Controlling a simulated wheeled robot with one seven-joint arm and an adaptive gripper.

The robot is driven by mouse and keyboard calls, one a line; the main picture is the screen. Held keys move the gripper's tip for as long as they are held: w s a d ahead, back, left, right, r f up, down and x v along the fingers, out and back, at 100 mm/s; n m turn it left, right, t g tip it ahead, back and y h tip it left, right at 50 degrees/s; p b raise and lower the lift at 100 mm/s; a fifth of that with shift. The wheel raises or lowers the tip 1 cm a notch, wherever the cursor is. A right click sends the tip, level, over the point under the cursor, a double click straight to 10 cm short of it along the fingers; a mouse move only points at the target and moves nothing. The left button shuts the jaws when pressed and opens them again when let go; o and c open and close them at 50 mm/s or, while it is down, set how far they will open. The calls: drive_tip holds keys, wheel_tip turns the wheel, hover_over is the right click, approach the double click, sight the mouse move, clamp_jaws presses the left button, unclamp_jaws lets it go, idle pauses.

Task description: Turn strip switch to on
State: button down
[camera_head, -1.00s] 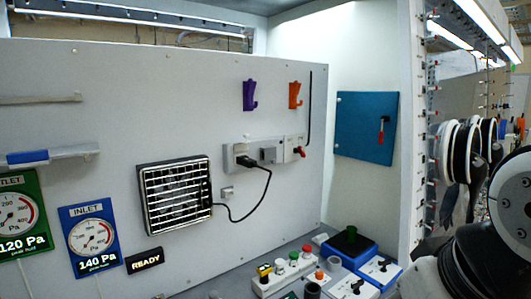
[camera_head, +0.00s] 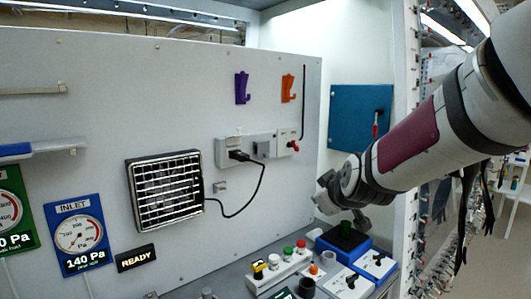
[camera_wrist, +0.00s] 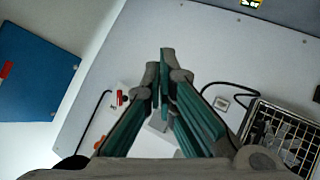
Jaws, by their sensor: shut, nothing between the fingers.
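The power strip (camera_head: 232,152) is a light grey bar on the panel, with a black plug in its left part. Its switch, a red-tipped lever (camera_head: 294,147), is at the right end. In the wrist view the red lever (camera_wrist: 121,97) shows just left of the fingers, and the fingers hide much of the strip. My gripper (camera_wrist: 164,62) is shut and empty, with its tips together. In the head view my gripper (camera_head: 326,196) is to the right of and below the switch, apart from it. Its fingertips are hard to make out there.
A purple hook (camera_head: 241,88) and an orange hook (camera_head: 287,88) are above the strip. A vent grille (camera_head: 165,190) is left, with a black cord. A blue panel (camera_head: 345,115) with a red handle is right. Boxes with buttons (camera_head: 275,270) stand on the bench below.

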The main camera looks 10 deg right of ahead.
drive_tip(key=w+d+f+n+t+h, duration=0.1)
drive_tip(key=w+f+n+t+h, duration=0.15)
drive_tip(key=w, duration=0.75)
drive_tip(key=w+a+n+t+h+b, duration=0.1)
drive_tip(key=w+a+n+t+h, duration=0.15)
drive_tip(key=w+n+t, duration=0.35)
drive_tip(key=n+t+y, duration=0.2)
drive_tip(key=n, duration=0.4)
approach(295, 146)
drive_tip(key=w+a, duration=0.5)
drive_tip(key=shift+w+d+r, duration=0.5)
drive_tip(key=shift+d+r, duration=0.2)
drive_tip(key=shift+d, duration=0.05)
drive_tip(key=shift+w+d+r, duration=0.55)
drive_tip(key=shift+d+r, duration=0.1)
drive_tip(key=shift+d, duration=0.15)
drive_tip(key=shift+d+r+m, duration=0.1)
drive_tip(key=shift+r+m, duration=0.1)
drive_tip(key=shift+m, duration=0.05)
